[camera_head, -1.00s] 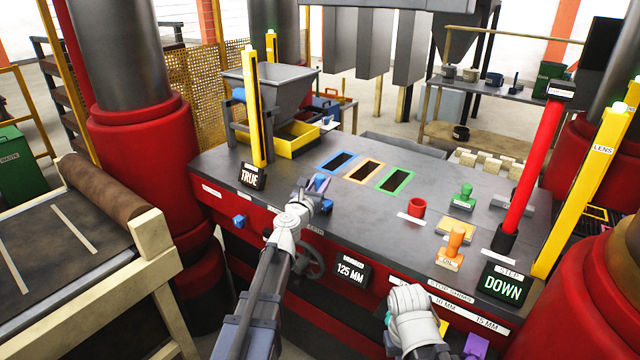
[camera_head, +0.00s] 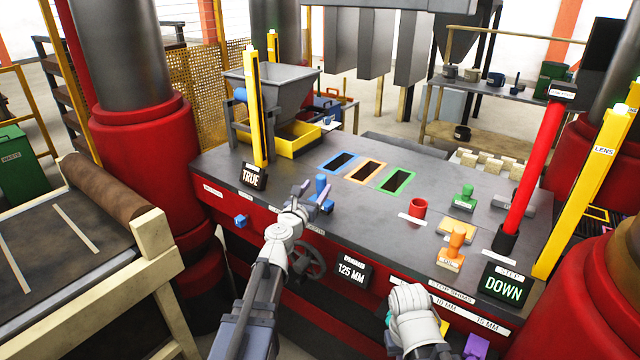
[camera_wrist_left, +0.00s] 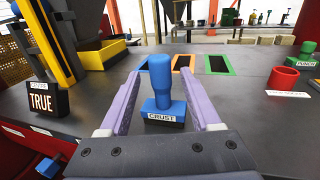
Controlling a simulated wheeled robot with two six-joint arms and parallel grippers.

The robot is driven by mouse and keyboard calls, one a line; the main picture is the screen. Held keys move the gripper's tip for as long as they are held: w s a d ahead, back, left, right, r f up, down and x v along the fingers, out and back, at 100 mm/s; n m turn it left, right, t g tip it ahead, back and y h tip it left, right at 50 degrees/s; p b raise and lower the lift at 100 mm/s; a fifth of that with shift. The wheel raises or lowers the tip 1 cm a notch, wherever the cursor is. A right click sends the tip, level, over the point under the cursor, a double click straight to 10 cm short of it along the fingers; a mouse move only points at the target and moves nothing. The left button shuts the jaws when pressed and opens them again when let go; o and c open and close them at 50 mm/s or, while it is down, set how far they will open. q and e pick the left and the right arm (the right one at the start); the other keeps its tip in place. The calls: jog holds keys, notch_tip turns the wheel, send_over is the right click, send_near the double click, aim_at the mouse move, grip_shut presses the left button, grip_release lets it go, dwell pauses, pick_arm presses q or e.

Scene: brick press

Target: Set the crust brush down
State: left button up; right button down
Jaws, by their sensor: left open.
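The blue crust brush (camera_head: 321,187) stands upright on the grey press table, left of the coloured slots. In the left wrist view the brush (camera_wrist_left: 161,82) shows its round handle and a block base labelled CRUST. My left gripper (camera_head: 315,196) is open, with its purple fingers on either side of the brush. In the left wrist view a gap shows between the brush and each finger. Part of my right arm shows at the bottom of the head view, but its fingers do not show.
Blue, orange and green framed slots (camera_head: 368,170) lie beyond the brush. A TRUE display (camera_head: 254,177) and yellow post (camera_head: 257,110) stand to the left. A red cup (camera_head: 418,208), an orange-handled tool (camera_head: 455,245) and a green stamp (camera_head: 466,196) stand to the right.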

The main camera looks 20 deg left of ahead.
pick_arm(q)
jog(key=s, duration=0.7)
jog(key=shift+s+a, duration=0.3)
dwell(0.7)
